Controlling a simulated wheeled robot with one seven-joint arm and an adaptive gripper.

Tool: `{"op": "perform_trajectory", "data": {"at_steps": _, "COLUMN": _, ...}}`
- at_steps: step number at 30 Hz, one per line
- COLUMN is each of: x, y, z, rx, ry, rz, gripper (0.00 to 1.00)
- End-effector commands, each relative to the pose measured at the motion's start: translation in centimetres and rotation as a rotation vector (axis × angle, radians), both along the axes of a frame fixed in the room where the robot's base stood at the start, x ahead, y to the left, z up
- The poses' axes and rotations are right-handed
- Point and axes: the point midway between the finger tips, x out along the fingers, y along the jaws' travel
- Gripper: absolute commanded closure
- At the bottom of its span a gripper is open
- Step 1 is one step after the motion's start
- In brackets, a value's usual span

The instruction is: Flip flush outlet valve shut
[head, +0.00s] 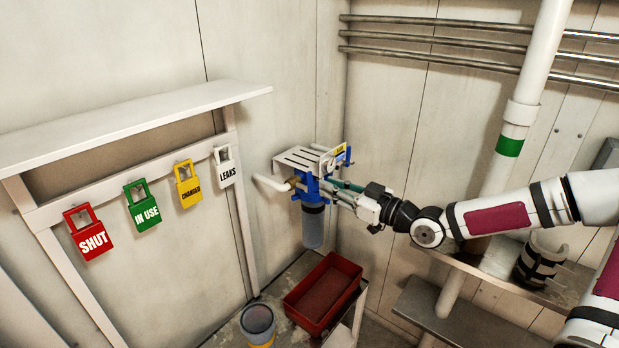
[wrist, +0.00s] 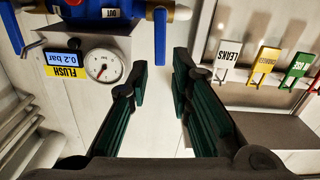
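A filter unit with a blue head (head: 309,187) and a grey-blue bowl (head: 313,226) is on the wall in the head view. In the wrist view its blue body (wrist: 98,8) carries an OUT label. One blue lever (wrist: 160,36) hangs beside OUT, just beyond my fingertips. I cannot tell which lever is the flush outlet valve. My gripper (wrist: 160,67) is open and empty, its green-padded fingers apart. In the head view my gripper (head: 340,191) is right beside the unit.
A round gauge (wrist: 103,66) and a display (wrist: 65,58) reading 0.2 bar are left of my fingers. A white slatted bracket (head: 302,159) covers the unit's top. A red bin (head: 324,288) and grey cup (head: 258,320) stand below. Coloured tags (head: 142,205) hang left.

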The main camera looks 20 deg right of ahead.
Motion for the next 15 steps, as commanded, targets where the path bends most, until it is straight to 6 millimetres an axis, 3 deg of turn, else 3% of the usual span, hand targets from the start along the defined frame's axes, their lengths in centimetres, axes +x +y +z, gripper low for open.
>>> {"op": "perform_trajectory", "data": {"at_steps": 9, "x": 4.5, "y": 3.4, "z": 0.0, "rx": 0.000, "ry": 0.000, "rz": 0.002, "gripper": 0.80}}
{"op": "perform_trajectory", "data": {"at_steps": 15, "x": 5.8, "y": 4.2, "z": 0.0, "rx": -0.001, "ry": 0.001, "rz": 0.000, "gripper": 0.80}}
